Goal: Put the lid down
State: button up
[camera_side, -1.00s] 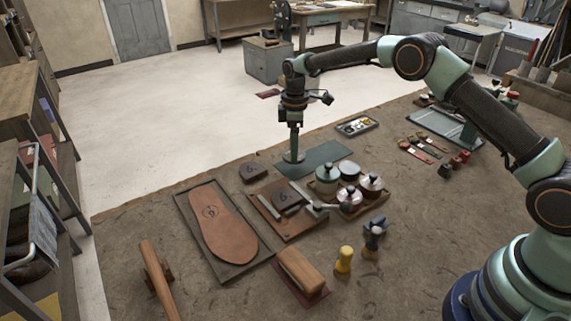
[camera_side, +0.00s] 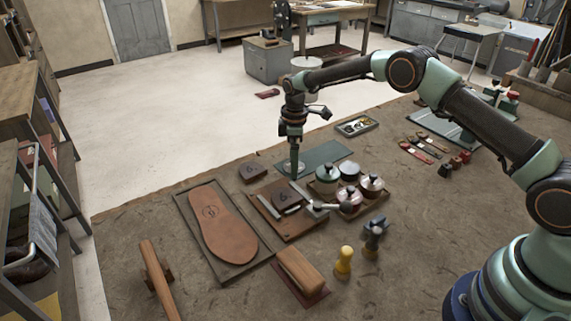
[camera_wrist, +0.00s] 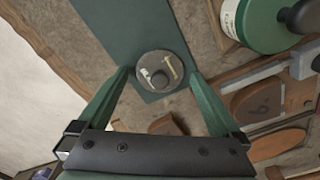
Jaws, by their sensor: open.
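A tray with several pots, one with a green lid (camera_side: 327,174), stands just right of my gripper. A board with tools (camera_side: 300,225) lies in front. A leather sole (camera_side: 218,222) is at left. The mat's right part is clear.

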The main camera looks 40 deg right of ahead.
jog(key=s+r+m+t, duration=0.1)
jog(key=s+r+m, duration=0.25)
jog(key=r, duration=1.75)
jog(key=s+d+r+m+t, duration=0.15)
jog(key=s+r, duration=0.25)
jog(key=s, duration=0.4)
jog(key=s+d+r+m+t, duration=0.1)
jog(key=s+r+m+t, duration=0.15)
jog(key=s, duration=0.55)
jog(key=s+f+m, duration=0.3)
jog(key=s, duration=0.5)
jog(key=shift+s+m+t, duration=0.25)
jog(key=shift+m+t, duration=0.05)
jog(key=shift+m, duration=0.05)
